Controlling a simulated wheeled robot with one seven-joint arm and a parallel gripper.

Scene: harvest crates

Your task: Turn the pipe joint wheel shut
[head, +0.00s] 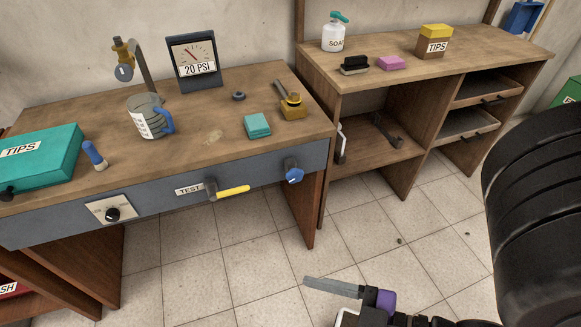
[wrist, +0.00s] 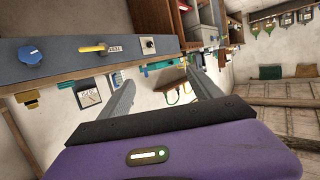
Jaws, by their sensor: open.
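A brass pipe joint (head: 293,107) with a grey pipe and a round brass top sits on the workbench near its right back edge. A blue wheel-like knob (head: 293,174) is on the bench's front panel at the right. It also shows in the wrist view (wrist: 30,55), which looks upside down. I cannot tell for certain which is the named wheel. My gripper (head: 320,284) is low in front of the bench, over the floor and apart from both. In the wrist view its grey fingers (wrist: 160,78) are spread with nothing between them.
The front panel also has a yellow lever (head: 232,193) and a black dial (head: 112,214). A shelf unit (head: 420,72) is at right. The floor (head: 215,265) in front is clear.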

